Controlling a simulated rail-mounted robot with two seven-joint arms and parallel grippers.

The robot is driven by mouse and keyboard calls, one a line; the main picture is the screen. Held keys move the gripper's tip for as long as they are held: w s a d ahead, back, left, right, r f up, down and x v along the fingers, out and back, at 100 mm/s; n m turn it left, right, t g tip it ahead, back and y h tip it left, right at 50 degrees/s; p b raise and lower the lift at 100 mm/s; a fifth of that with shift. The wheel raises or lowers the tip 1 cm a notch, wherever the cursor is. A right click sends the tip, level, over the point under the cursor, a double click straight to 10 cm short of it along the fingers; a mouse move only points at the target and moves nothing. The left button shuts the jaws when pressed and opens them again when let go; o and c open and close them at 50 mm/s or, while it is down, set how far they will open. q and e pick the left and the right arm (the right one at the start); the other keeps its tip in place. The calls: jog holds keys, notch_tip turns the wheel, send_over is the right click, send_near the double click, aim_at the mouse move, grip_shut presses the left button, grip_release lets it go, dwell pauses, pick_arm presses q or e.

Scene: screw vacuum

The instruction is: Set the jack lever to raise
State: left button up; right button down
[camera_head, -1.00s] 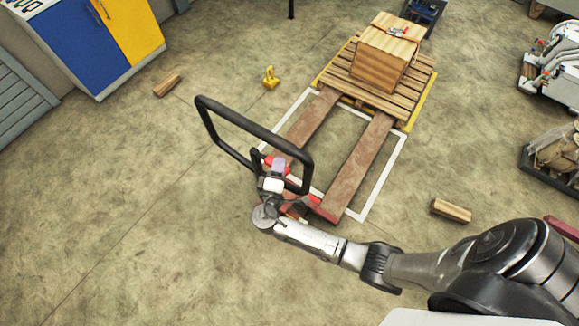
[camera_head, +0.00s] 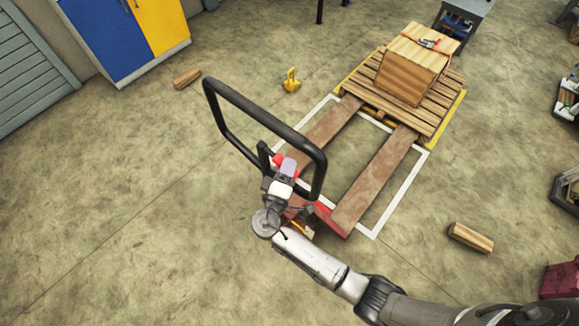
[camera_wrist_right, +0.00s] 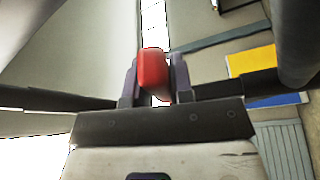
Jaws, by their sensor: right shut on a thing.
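The red jack lever (camera_wrist_right: 153,72) shows in the right wrist view between the two fingers of my right gripper (camera_wrist_right: 154,85), which is shut on it. In the head view my right gripper (camera_head: 286,166) is at the jack's black handle loop (camera_head: 265,122), and a bit of red shows beside its fingers. The pallet jack has a red body (camera_head: 325,216) and two brown forks (camera_head: 375,180) reaching toward the pallet. The gripper and wrist hide part of the jack's body and handle base. My left gripper is not in view.
A wooden pallet (camera_head: 440,110) carries a wooden crate (camera_head: 413,68) beyond the forks. A white floor outline (camera_head: 405,195) surrounds the forks. Wood blocks lie at right (camera_head: 471,237) and far left (camera_head: 187,78), and a yellow object (camera_head: 291,80) stands behind the handle. Floor at left is clear.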

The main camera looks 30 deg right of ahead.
jog(key=c, duration=1)
grip_release()
jog(key=b+v, duration=0.2)
jog(key=v, duration=1.2)
jog(key=shift+b, duration=0.4)
jog(key=shift+d, duration=0.1)
